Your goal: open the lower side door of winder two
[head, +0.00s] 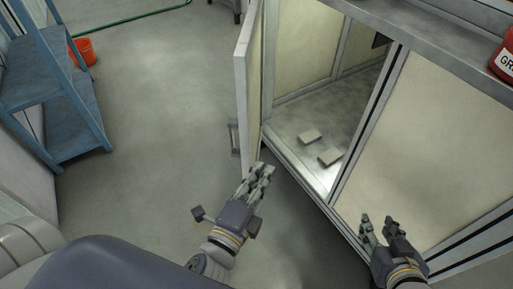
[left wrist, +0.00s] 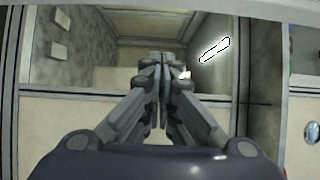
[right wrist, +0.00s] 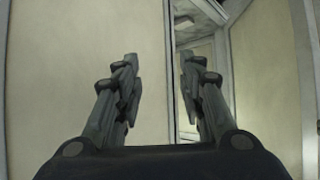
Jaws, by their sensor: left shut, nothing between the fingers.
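The lower side door (head: 257,85) of the winder cabinet stands swung out in the head view, its pale edge facing me. The opening beside it shows the cabinet floor (head: 340,105). A grey fitting (head: 234,137) shows at the door's left side; I cannot tell if it is the handle. My left gripper (head: 264,168) is shut and empty, just below the door's bottom end in the picture; I cannot tell whether it touches. It also shows closed in the left wrist view (left wrist: 160,62). My right gripper (head: 377,218) is open and empty before the closed panel (head: 425,140).
Two small pale blocks (head: 310,135) lie on the cabinet floor. A red container (head: 506,60) stands on the cabinet top at right. A blue shelf rack (head: 60,90) and an orange bucket (head: 83,52) stand at left. The floor between rack and door is clear.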

